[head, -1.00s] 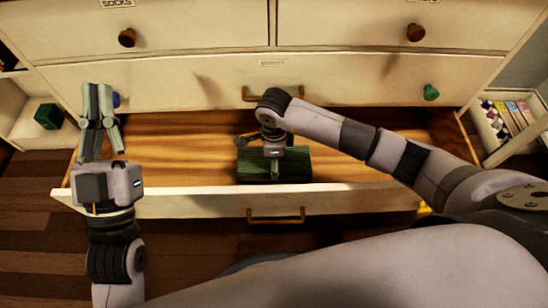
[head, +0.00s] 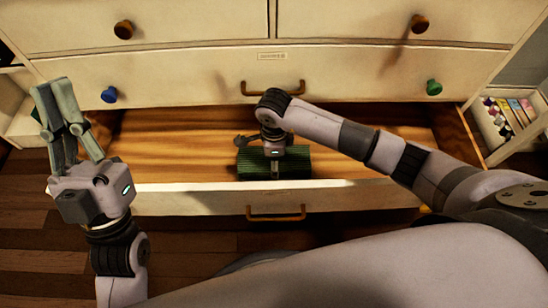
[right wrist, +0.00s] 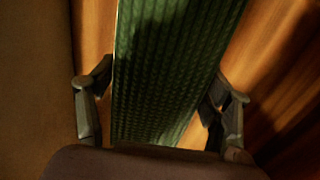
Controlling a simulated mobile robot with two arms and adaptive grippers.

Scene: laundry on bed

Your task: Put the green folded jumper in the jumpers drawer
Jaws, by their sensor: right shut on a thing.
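The green folded jumper (head: 296,163), ribbed and dark green, lies in the open drawer (head: 200,201), just behind its front panel and near the middle. My right gripper (head: 273,158) is over the jumper from above and shut on it. In the right wrist view the jumper (right wrist: 172,75) runs between the two fingers (right wrist: 160,118), one on each side of it. Wooden drawer bottom shows beside it. My left gripper (head: 53,84) is raised at the left end of the drawer, empty, its fingers close together and pointing up.
Closed drawers with brown, blue and green knobs and a brass handle (head: 272,89) stand above the open one. The drawer bottom (head: 190,150) is bare left and right of the jumper. A side compartment (head: 505,115) at right holds small colourful items.

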